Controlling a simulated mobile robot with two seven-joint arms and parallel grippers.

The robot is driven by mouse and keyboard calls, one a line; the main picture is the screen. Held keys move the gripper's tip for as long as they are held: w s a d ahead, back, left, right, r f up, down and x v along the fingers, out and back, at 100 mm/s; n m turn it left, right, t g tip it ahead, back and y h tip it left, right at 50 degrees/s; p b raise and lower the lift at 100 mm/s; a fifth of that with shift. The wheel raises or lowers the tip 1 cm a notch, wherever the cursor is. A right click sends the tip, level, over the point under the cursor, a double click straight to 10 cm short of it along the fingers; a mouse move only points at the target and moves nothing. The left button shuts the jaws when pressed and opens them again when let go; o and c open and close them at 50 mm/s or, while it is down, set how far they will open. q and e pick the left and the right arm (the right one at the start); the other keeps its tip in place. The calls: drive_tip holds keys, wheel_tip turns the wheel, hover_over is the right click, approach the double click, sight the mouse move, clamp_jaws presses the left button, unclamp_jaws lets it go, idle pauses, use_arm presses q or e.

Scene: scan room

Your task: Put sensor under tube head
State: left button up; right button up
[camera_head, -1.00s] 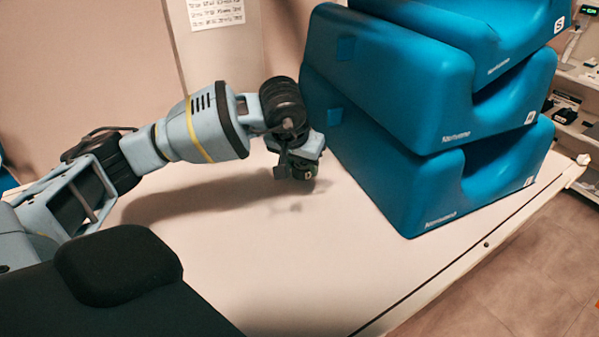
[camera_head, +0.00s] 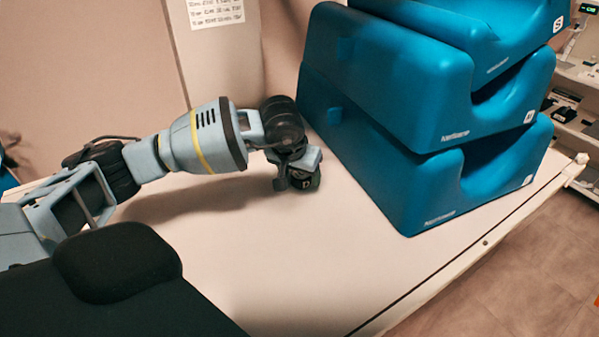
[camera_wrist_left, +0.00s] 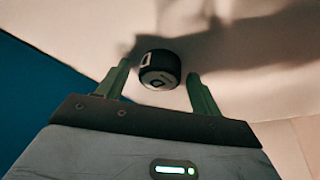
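The sensor (camera_wrist_left: 160,70) is a small black round piece with a pale mark, on the pale table. My left gripper (camera_wrist_left: 158,70) is open around it in the left wrist view, one green finger on each side with a narrow gap. In the head view my left gripper (camera_head: 297,180) points down close to the table, left of the blue cushions, and hides most of the sensor. My right gripper and the tube head are not in view.
A stack of large blue cushions (camera_head: 400,150) stands just right of my left gripper. The pale table (camera_head: 300,270) is clear in front. Shelves (camera_head: 575,110) with small items are at the far right. A wall is behind.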

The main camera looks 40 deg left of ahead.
use_arm(q)
drive_tip(key=shift+s+r, duration=0.1)
drive_tip(key=shift+r, duration=0.55)
drive_tip(key=v, duration=1.1)
drive_tip(key=shift+p, duration=0.3)
drive_tip(key=shift+d+f, duration=0.1)
